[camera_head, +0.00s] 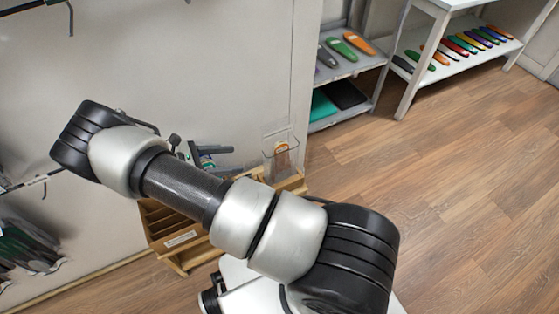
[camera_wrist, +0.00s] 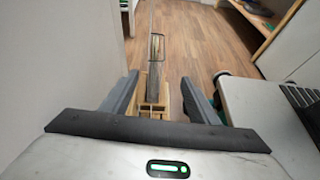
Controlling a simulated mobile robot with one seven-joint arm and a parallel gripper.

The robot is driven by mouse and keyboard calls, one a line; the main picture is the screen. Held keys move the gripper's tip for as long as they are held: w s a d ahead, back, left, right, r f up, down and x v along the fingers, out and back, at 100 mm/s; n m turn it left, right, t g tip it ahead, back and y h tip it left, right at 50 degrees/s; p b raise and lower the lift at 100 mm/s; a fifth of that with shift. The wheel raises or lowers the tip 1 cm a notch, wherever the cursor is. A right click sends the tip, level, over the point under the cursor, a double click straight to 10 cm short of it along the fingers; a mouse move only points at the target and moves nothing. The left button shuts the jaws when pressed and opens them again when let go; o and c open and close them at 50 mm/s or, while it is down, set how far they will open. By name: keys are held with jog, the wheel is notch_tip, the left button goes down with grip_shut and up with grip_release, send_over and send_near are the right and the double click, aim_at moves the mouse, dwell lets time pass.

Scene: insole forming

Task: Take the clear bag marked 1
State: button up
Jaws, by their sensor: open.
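A clear bag (camera_head: 281,160) stands upright in the wooden rack (camera_head: 182,243) in the head view, with something orange inside near its top. I cannot read a number on it. In the wrist view a clear, thin upright shape (camera_wrist: 156,50), seen nearly edge-on, stands beyond my fingers; it seems to be the same bag. My gripper (camera_wrist: 160,77) is open and empty, with the rack (camera_wrist: 174,106) showing between its fingers. In the head view my arm hides part of the rack, and dark finger parts (camera_head: 208,152) show left of the bag, apart from it.
More clear bags with dark contents (camera_head: 25,245) hang on hooks at the left wall. A grey shelf (camera_head: 345,68) and a white table (camera_head: 455,65) hold rows of coloured insoles at the back. The wooden floor (camera_head: 465,180) at the right is clear. The wall is close behind the rack.

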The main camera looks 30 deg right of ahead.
aim_at(265, 158)
jog(key=shift+n+h, duration=0.3)
jog(key=shift+n, duration=0.1)
jog(key=x, duration=0.4)
jog(key=f+b+x, duration=0.1)
jog(key=x, duration=0.8)
jog(key=shift+w+a+f+b, duration=0.15)
jog(key=shift+a+f+b, duration=0.1)
jog(key=shift+a+b, duration=0.15)
jog(key=shift+w+f+b+x, duration=0.15)
jog(key=shift+b+x, duration=0.2)
jog(key=shift+x, duration=1)
jog(key=shift+w+f+b+x, duration=0.1)
jog(key=shift+w+b+x, duration=0.15)
jog(key=shift+x, duration=1.1)
jog(key=shift+a+r, duration=0.1)
jog(key=shift+c, duration=0.5)
